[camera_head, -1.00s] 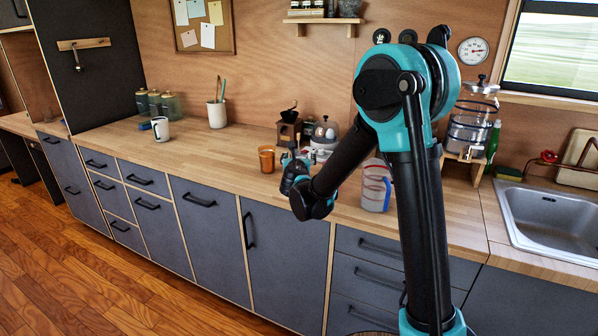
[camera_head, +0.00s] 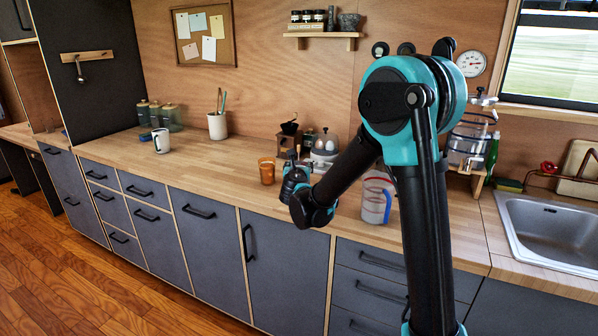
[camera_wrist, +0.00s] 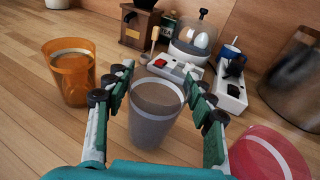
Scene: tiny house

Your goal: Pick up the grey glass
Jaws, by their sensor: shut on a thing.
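The grey glass (camera_wrist: 155,112) stands between the two fingers of my gripper (camera_wrist: 158,76) in the wrist view. It is a tapered tumbler with an open top, and it looks upright on the wooden counter. My gripper is shut on it, with one finger along each side. In the head view my gripper (camera_head: 294,168) is over the counter, just right of the orange glass, and the grey glass cannot be made out there. The orange glass (camera_wrist: 70,72) stands apart to the left in the wrist view, and also shows in the head view (camera_head: 267,171).
A clear jug (camera_head: 375,198) stands right of my gripper. A red-rimmed thing (camera_wrist: 268,155) is close by the right finger.

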